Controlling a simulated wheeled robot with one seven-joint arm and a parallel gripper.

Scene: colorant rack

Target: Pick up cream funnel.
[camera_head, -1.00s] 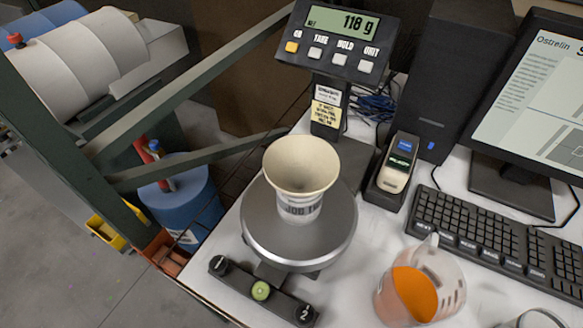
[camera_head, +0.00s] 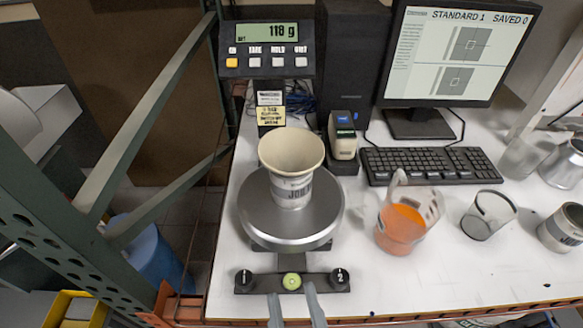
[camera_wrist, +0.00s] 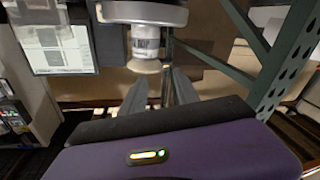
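The cream funnel (camera_head: 291,150) sits wide mouth up on a labelled can (camera_head: 292,190), which stands on the round silver pan of the scale (camera_head: 260,222). In the wrist view the picture is upside down, with the funnel (camera_wrist: 145,67) below the can (camera_wrist: 144,42). My gripper (camera_head: 295,303) shows at the bottom edge of the head view, in front of the scale and apart from the funnel. Its two fingers are spread with nothing between them; they also show in the wrist view (camera_wrist: 160,88). The funnel's lower spout is hidden inside the can.
The scale display (camera_head: 267,49) reads 118 g. A clear jug (camera_head: 402,228) with orange liquid, a glass beaker (camera_head: 488,214) and another can (camera_head: 563,228) stand to the right. A handheld device (camera_head: 343,143) and keyboard (camera_head: 432,166) are behind. A green rack frame (camera_head: 60,225) is at left.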

